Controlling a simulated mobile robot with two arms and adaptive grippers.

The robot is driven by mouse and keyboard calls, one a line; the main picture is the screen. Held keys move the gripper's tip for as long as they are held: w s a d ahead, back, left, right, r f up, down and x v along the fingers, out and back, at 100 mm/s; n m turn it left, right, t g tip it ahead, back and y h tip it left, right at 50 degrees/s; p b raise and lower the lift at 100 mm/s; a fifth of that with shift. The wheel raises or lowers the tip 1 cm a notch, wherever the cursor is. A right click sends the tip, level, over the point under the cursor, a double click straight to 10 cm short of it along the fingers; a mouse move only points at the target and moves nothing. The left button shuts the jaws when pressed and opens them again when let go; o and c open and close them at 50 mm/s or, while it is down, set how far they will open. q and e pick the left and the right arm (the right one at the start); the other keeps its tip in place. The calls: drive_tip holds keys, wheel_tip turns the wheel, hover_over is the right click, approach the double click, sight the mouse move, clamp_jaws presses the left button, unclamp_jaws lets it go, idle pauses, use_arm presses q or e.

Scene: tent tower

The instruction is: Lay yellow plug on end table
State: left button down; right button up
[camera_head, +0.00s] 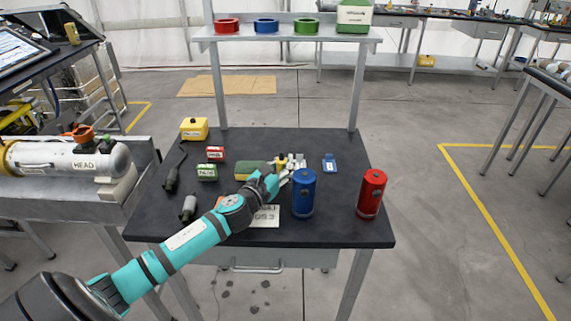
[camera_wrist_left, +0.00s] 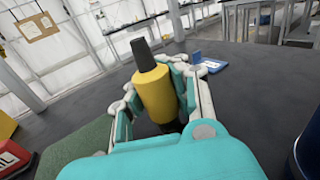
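The yellow plug (camera_wrist_left: 156,95), a yellow cylinder with a dark tip, stands between the fingers of my left gripper in the left wrist view. My left gripper (camera_wrist_left: 158,98) has a finger on each side of the plug and appears closed on it. In the head view the left gripper (camera_head: 287,168) is over the back middle of a dark-topped table (camera_head: 335,228), and the hand largely hides the plug. I cannot tell whether the plug touches the tabletop. My right gripper is not in view.
On the table, a blue canister (camera_head: 303,193) and a red canister (camera_head: 371,194) stand right of the hand. A blue tag-like item (camera_head: 329,163) lies behind them. Red (camera_head: 215,153) and green (camera_head: 207,172) boxes and a yellow box (camera_head: 194,129) are at left. A shelf (camera_head: 290,34) rises behind.

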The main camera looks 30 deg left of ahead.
use_arm(q)
drive_tip(key=c, duration=1.3)
unclamp_jaws()
drive_tip(key=shift+f, duration=0.1)
drive_tip(key=shift+c, duration=0.2)
drive_tip(key=shift+r, duration=0.25)
drive_tip(key=s+b, duration=0.1)
drive_tip(key=s, duration=0.9)
drive_tip(key=shift+s+d+f, duration=0.1)
drive_tip(key=shift+s, duration=0.9)
